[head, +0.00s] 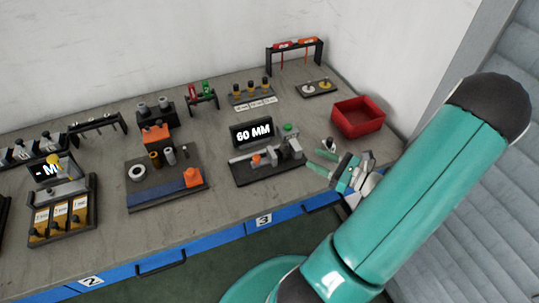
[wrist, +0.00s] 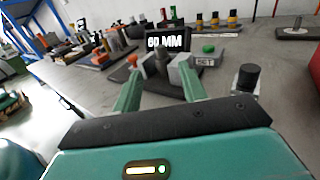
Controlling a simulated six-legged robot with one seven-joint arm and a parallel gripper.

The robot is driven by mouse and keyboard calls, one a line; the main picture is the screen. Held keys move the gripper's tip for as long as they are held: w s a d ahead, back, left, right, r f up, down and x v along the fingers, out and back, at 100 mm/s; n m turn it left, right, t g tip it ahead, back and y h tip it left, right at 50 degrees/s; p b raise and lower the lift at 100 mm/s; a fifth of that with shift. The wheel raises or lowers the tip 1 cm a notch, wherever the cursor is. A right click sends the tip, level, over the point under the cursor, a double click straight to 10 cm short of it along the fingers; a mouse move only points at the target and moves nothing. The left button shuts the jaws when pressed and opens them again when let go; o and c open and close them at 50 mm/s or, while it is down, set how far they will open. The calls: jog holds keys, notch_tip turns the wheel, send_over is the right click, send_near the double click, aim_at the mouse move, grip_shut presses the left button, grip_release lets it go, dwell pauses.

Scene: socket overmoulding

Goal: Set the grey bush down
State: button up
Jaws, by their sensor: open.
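A grey cylinder that looks like the grey bush (head: 169,156) stands upright on a dark tray (head: 150,193) in the head view, beside a brass cylinder (head: 155,159) and a white ring (head: 137,173). My gripper (head: 318,162) is over the bench's front right, to the right of the 60 MM station (head: 268,175). In the wrist view my gripper (wrist: 160,74) has its two green fingers apart, pointing toward that station. I see nothing held between them; grey station parts show behind the fingertips. A dark-topped cylinder (wrist: 246,80) stands on the bench right of the fingers.
A red bin (head: 358,118) stands behind my gripper. The 60 MM display (head: 253,132), an orange piece (head: 257,160) and a green button (head: 288,128) are at the station. Racks with tools line the back. Bare bench lies between the tray and the station.

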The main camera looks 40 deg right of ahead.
jog(key=w+a+r+n+g+y, duration=0.2)
jog(key=a+r+n+g, duration=0.2)
jog(key=a+n+g, duration=0.5)
jog(key=w+a+r+n+g+y, duration=0.25)
jog(key=a+n+g, duration=0.25)
jog(key=a+n, duration=0.45)
jog(key=s+a+r+n+t+h, duration=0.2)
jog(key=s+a+r+n+h, duration=0.1)
jog(key=a+r+n+h, duration=0.6)
jog(key=a+r+n, duration=0.3)
jog(key=r+n, duration=0.2)
jog(key=shift+s+r+h, duration=0.35)
jog(key=shift+a, duration=0.1)
